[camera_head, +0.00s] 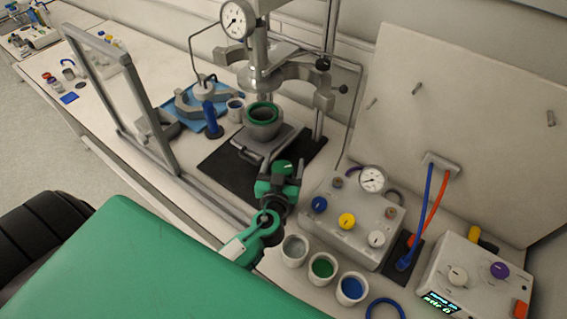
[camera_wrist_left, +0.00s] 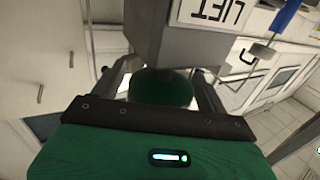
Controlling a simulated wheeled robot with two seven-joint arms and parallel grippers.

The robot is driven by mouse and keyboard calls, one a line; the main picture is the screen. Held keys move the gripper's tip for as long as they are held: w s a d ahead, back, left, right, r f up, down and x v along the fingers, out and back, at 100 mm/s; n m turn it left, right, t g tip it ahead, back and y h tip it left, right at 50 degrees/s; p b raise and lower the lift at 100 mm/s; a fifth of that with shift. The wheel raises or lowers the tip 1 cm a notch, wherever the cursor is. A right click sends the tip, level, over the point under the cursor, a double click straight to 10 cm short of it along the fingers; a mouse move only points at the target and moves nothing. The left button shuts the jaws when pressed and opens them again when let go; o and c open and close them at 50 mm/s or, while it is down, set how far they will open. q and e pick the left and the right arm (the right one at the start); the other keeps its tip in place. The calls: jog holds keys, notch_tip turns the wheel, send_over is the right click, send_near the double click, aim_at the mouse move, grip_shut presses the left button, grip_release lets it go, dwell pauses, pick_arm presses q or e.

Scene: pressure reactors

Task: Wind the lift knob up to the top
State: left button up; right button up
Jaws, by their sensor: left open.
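The grey lift stand (camera_head: 268,143) stands on a black mat under the reactor head, with a green-rimmed vessel (camera_head: 262,116) on it. My left gripper (camera_head: 289,168) is just in front of the stand's right side and hides that part in the head view. In the left wrist view, a grey block (camera_wrist_left: 175,40) bears an upside-down LIFT label (camera_wrist_left: 212,11). A dark green rounded piece, which looks like the lift knob (camera_wrist_left: 160,88), sits below the block between my open fingers. I cannot tell whether they touch it. My right gripper is not in view.
A control box (camera_head: 350,222) with several knobs and a gauge stands right of my gripper. Several small cups (camera_head: 323,267) stand in front of it. A grey frame (camera_head: 150,120) stands at the left. A grey panel (camera_head: 470,110) is at the back right.

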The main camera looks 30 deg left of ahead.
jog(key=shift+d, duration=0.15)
pick_arm(q)
jog(key=c, duration=1)
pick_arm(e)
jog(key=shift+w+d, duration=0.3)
pick_arm(q)
jog(key=shift+m+h, duration=0.3)
jog(key=shift+h, duration=0.2)
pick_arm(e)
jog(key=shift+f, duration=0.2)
